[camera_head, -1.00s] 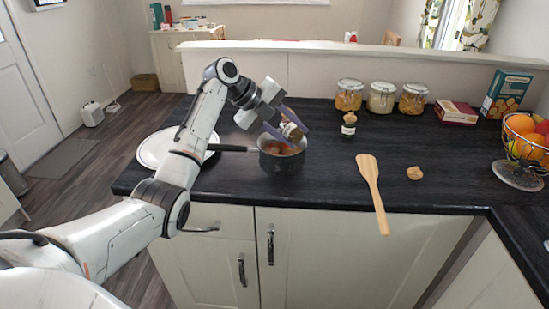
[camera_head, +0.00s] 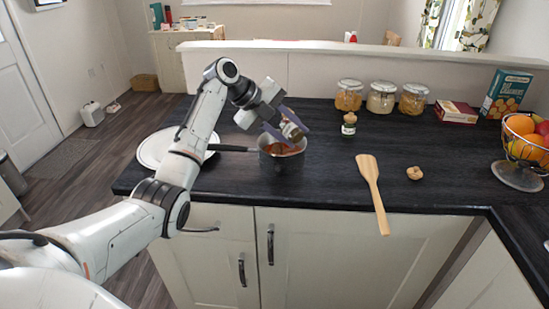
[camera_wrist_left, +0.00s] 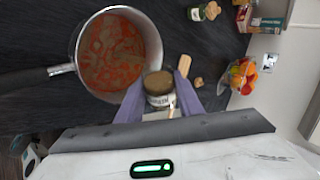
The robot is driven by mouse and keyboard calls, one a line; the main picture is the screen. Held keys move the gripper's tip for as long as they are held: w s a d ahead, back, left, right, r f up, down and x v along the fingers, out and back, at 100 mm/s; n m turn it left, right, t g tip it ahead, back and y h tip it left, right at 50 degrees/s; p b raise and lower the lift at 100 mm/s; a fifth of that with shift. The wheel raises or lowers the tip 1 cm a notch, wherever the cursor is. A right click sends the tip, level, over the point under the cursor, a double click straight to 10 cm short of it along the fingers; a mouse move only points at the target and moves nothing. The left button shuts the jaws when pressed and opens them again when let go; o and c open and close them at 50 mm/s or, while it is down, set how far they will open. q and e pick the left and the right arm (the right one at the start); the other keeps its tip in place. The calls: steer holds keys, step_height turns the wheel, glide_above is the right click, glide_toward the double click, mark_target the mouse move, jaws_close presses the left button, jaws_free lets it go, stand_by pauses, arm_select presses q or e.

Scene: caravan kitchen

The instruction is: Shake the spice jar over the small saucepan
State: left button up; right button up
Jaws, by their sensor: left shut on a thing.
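The small saucepan (camera_head: 281,160) stands on the dark counter with its handle pointing left. It holds orange-red food, seen clearly in the left wrist view (camera_wrist_left: 118,50). My left gripper (camera_head: 288,123) is shut on the spice jar (camera_head: 291,130), a small labelled jar, and holds it tilted above the pan's back right part. In the left wrist view the jar (camera_wrist_left: 159,88) sits between the purple fingers with its brown round end toward the pan's rim. I cannot tell whether any spice is falling. My right gripper is not in view.
A second small jar (camera_head: 349,123) stands behind right of the pan. A wooden spatula (camera_head: 371,185) and a small brown lump (camera_head: 414,173) lie to the right. A white plate (camera_head: 155,150) is at left. Storage jars (camera_head: 381,98), boxes and a fruit basket (camera_head: 518,175) stand further right.

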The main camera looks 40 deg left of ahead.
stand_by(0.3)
arm_select(q)
steer(key=shift+f+m+t+y, duration=0.15)
steer(key=shift+m+y, duration=0.15)
steer(key=shift+y, duration=0.3)
steer(key=shift+f+m+t+y, duration=0.15)
steer(key=shift+m+y, duration=0.15)
steer(key=shift+y, duration=0.7)
steer(key=m+t+y, duration=0.1)
steer(key=m+y, duration=0.1)
steer(key=y, duration=0.1)
steer(key=shift+f, duration=0.15)
steer(key=shift+a, duration=0.1)
steer(key=t+y, duration=0.1)
steer(key=m+y, duration=0.1)
steer(key=y, duration=0.1)
steer(key=shift+a+f+t, duration=0.1)
steer(key=shift+f+t, duration=0.1)
steer(key=shift+t, duration=0.2)
steer(key=shift+m, duration=0.3)
